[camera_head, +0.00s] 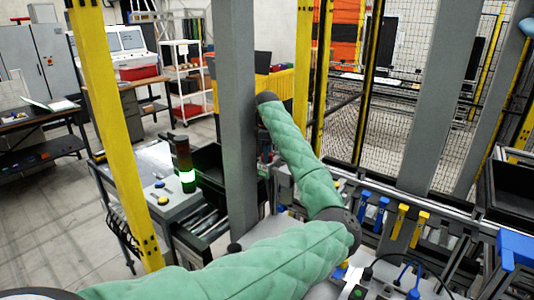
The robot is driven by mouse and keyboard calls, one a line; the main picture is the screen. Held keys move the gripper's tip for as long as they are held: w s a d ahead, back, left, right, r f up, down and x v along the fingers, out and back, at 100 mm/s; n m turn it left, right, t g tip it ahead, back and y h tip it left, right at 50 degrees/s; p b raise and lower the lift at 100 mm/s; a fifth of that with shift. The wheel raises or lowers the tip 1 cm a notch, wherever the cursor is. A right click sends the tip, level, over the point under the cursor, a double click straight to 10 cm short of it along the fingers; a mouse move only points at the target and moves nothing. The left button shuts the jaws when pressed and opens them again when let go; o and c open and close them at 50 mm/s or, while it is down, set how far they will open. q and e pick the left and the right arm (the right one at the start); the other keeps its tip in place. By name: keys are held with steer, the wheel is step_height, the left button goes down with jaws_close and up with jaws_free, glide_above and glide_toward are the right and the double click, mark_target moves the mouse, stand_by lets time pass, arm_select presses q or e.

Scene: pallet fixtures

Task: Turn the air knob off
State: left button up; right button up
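My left arm, in a green padded sleeve, comes in from the lower left, bends at a dark elbow and reaches up and away to a dark wrist beside a grey post (235,120). My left gripper (264,147) is a small dark shape below that wrist, at the post's right edge. Its fingers are partly hidden and too small to tell open from shut. No air knob can be made out for certain; a small reddish spot shows by the gripper. My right gripper is not in view.
A control box (170,205) with blue and yellow buttons and a lit signal tower (184,165) stands left of the post. Yellow posts (112,130) and another grey post (432,100) rise around the station. Blue handles (381,204) and yellow handles (399,221) line a rail at right.

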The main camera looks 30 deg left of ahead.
arm_select(q)
steer(key=shift+m, duration=0.9)
steer(key=m, duration=0.8)
steer(key=shift+m, duration=1)
steer(key=shift+r, duration=0.1)
steer(key=o, duration=1)
steer(key=shift+w, duration=0.1)
